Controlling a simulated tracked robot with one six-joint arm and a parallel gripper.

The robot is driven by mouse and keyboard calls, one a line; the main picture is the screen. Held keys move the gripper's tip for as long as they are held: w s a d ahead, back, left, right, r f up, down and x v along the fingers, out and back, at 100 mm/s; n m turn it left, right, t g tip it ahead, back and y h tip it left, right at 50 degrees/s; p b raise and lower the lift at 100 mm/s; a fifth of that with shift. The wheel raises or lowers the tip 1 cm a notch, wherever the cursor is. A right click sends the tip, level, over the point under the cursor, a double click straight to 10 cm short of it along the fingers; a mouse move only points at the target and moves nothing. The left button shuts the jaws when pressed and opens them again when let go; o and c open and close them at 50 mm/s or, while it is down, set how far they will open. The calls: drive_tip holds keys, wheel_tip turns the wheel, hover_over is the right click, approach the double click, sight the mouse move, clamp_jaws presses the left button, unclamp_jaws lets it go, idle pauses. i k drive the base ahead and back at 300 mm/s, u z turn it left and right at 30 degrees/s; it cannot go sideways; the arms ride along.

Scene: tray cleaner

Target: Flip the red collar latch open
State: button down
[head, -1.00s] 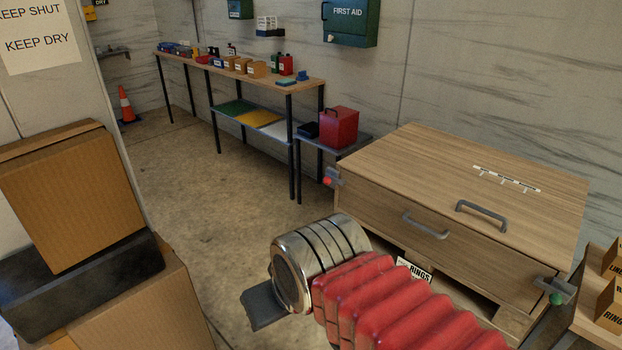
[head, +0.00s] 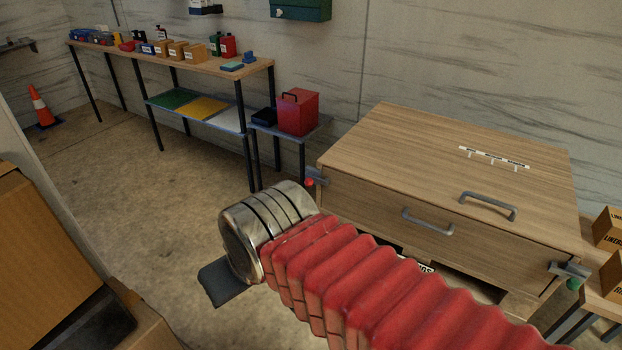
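The red collar latch (head: 309,183) shows as a small red part beside a grey bracket at the front left corner of the wooden chest (head: 400,135). It is small and partly behind my arm's metal wrist, so I cannot make out its lever position. My gripper (head: 221,283) shows only as a dark grey piece beyond the metal wrist, over the floor, left of and below the latch in the picture. The fingers are mostly hidden, and I cannot see whether they are open or shut. A similar latch with a green collar (head: 573,284) is at the chest's right corner.
A side table (head: 262,128) with a red box (head: 297,112) stands left of the chest. A long workbench (head: 180,68) runs along the wall. Cardboard boxes (head: 40,260) are at the near left. Open floor (head: 130,165) lies between them.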

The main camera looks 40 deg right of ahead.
sight(310, 179)
drive_tip(key=z, duration=0.4)
drive_tip(key=i, duration=0.95)
drive_tip(key=z, duration=0.4)
